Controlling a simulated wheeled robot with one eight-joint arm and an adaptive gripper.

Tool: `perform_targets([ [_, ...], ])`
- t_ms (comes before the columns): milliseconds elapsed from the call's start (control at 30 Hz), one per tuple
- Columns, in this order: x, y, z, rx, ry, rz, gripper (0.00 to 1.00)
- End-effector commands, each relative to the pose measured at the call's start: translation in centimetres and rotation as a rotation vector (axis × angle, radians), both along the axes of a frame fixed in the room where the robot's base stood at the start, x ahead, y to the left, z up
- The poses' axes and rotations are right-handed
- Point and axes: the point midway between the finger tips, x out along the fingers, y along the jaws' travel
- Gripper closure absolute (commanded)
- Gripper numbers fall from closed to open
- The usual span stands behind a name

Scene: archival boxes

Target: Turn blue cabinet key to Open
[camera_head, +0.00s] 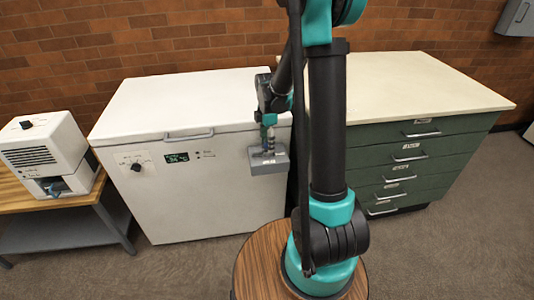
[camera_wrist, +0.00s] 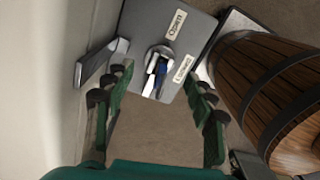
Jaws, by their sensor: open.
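The blue key (camera_wrist: 160,72) sits in a round silver lock on a grey panel (camera_wrist: 143,45) in the wrist view. I cannot tell which label the key points at. My gripper (camera_wrist: 157,78) is open, with its green, black-padded fingers on either side of the key and not closed on it. In the head view my gripper (camera_head: 268,142) points down over a small grey box (camera_head: 268,164) at the white chest's right front; the key is not discernible there.
The white chest (camera_head: 210,205) has a front handle, dial and lit display. A green drawer cabinet (camera_head: 410,160) with a cream top stands right. A white appliance (camera_head: 42,150) sits on a wooden table at left. A metal handle (camera_wrist: 100,62) lies beside my left finger in the wrist view.

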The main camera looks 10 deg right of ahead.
Motion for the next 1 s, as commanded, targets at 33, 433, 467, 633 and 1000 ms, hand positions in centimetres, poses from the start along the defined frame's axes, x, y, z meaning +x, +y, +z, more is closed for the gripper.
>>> perform_targets([
  [33,0.0,0.0,0.0,0.000,0.000,0.000,0.45],
  [433,0.0,0.0,0.1,0.000,0.000,0.000,0.45],
  [467,0.0,0.0,0.2,0.000,0.000,0.000,0.45],
  [633,0.0,0.0,1.3,0.000,0.000,0.000,0.45],
  [1000,0.0,0.0,3.6,0.000,0.000,0.000,0.45],
])
